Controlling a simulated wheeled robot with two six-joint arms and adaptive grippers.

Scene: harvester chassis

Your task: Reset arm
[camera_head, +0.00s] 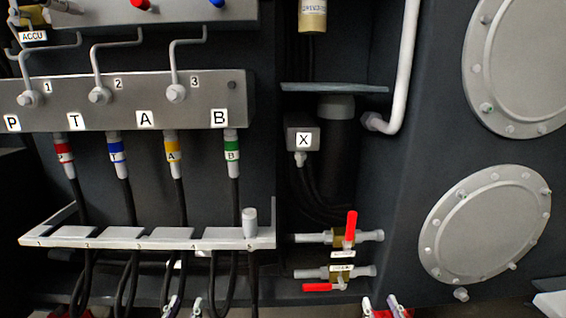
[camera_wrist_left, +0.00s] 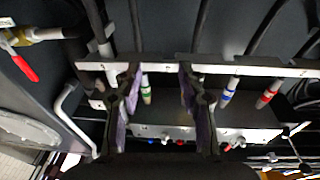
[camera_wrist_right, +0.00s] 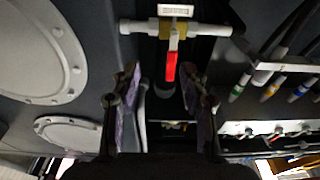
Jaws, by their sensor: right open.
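My left gripper (camera_head: 185,303) shows only its fingertips at the bottom edge of the head view, below the slotted rail (camera_head: 155,243). In the left wrist view its fingers (camera_wrist_left: 159,70) are apart with nothing gripped; the rail and a green-banded hose end (camera_wrist_left: 146,90) appear beyond them. My right gripper (camera_head: 380,304) shows its fingertips at the bottom edge, below and right of the valves. In the right wrist view its fingers (camera_wrist_right: 161,72) are apart and empty. A red valve handle (camera_wrist_right: 171,66) appears between and beyond them. Most of both arms is out of the head view.
Hoses banded red (camera_head: 65,155), blue (camera_head: 117,157), yellow (camera_head: 173,150) and green (camera_head: 232,150) hang from a grey manifold (camera_head: 190,97). Two red-handled valves, an upper one (camera_head: 350,228) and a lower one (camera_head: 318,287), sit right of the rail. Round bolted covers (camera_head: 485,222) are at right.

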